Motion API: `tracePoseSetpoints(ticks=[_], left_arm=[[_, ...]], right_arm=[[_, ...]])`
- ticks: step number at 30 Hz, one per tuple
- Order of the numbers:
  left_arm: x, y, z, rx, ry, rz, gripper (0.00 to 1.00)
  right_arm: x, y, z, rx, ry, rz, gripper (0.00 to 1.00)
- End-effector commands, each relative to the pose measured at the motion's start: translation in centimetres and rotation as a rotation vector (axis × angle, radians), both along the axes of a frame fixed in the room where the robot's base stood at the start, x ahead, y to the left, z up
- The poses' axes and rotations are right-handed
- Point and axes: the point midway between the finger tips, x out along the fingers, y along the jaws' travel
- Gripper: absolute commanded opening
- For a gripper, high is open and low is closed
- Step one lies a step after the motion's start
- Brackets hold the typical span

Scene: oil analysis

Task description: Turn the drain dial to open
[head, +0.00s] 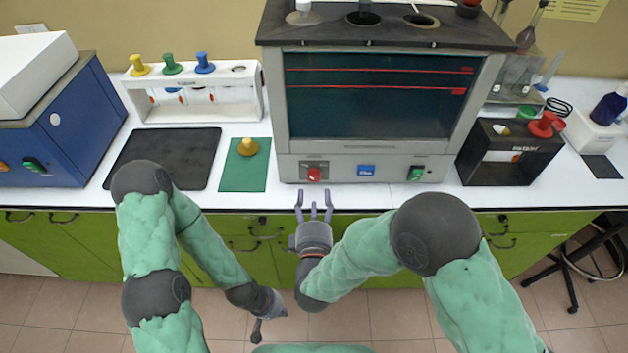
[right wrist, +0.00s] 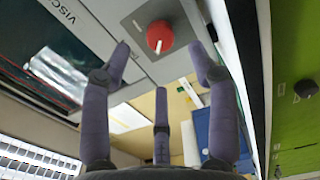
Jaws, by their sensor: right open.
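A red dial (head: 314,174) sits on the left of the grey front panel of the large bath unit (head: 372,100). I take it as the drain dial; its label is too small to read. My right gripper (head: 314,204) is open and empty just below and in front of the dial, its fingers pointing at the panel. In the right wrist view the red dial (right wrist: 160,37) lies between and just beyond the open fingertips (right wrist: 160,62), apart from them. My left gripper (head: 270,318) hangs low in front of the cabinets; its finger state is unclear.
Left of the unit lie a green mat (head: 243,175) with a yellow stopper (head: 248,147), and a dark tray (head: 165,157). A black holder (head: 500,170) stands at right.

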Motion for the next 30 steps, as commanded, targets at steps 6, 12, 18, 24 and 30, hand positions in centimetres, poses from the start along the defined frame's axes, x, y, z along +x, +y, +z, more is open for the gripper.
tracePoseSetpoints(ticks=[6,12,18,24,30], left_arm=[[0.0,0.0,-1.3,0.000,0.000,0.000,0.00],[0.0,0.0,-1.9,0.000,0.000,0.000,0.00],[0.0,0.0,-2.0,0.000,-0.001,0.000,0.00],[0.0,0.0,-2.0,0.000,-0.001,0.000,0.00],[0.0,0.0,-2.0,0.000,-0.001,0.000,0.00]], right_arm=[[3.9,-0.1,-0.3,0.002,0.001,-0.002,0.60],[6.3,0.0,-0.1,0.002,0.000,0.000,0.60],[7.1,0.0,-0.1,0.001,0.001,0.001,0.60],[7.1,0.0,0.0,0.001,0.001,0.002,0.60],[7.1,0.0,0.0,0.001,0.001,0.002,0.12]])
